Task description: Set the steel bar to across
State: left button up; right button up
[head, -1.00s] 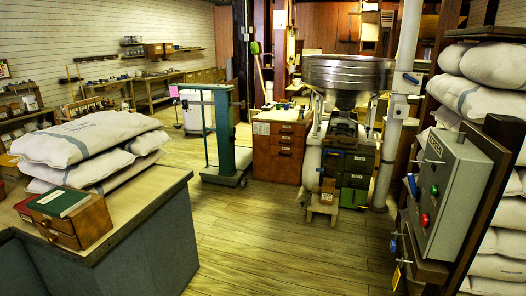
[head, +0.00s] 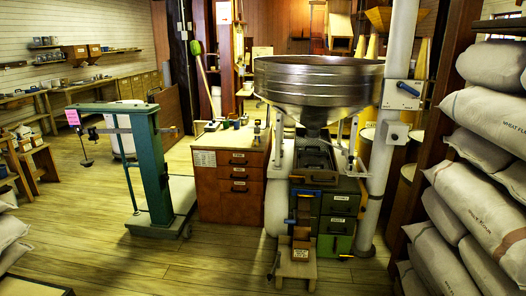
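No part is clearly marked as the steel bar, and I cannot tell which one it is. A short lever with a blue grip (head: 408,89) sits on a pale box on the white vertical pipe (head: 388,150), to the right of the round steel hopper (head: 318,85). The grip slants slightly down to the right. Below the hopper is a dark machine body with green drawers (head: 338,205). Neither of my grippers shows in the head view.
A green platform scale (head: 152,165) and a wooden drawer cabinet (head: 230,175) stand left of the hopper. A small wooden stand (head: 294,265) is in front of it. Stacked flour sacks (head: 480,205) line the right side. The wooden floor (head: 130,260) at front left is open.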

aim_at(268, 275)
jog(key=i+l, duration=0.2)
jog(key=i, duration=0.35)
jog(key=i+l+u, duration=0.1)
jog(key=i, duration=0.45)
jog(key=i+l+u, duration=0.1)
jog(key=i+l, duration=0.2)
jog(key=i, duration=0.2)
jog(key=i+l, duration=0.3)
jog(key=i, duration=0.25)
jog(key=k, duration=0.3)
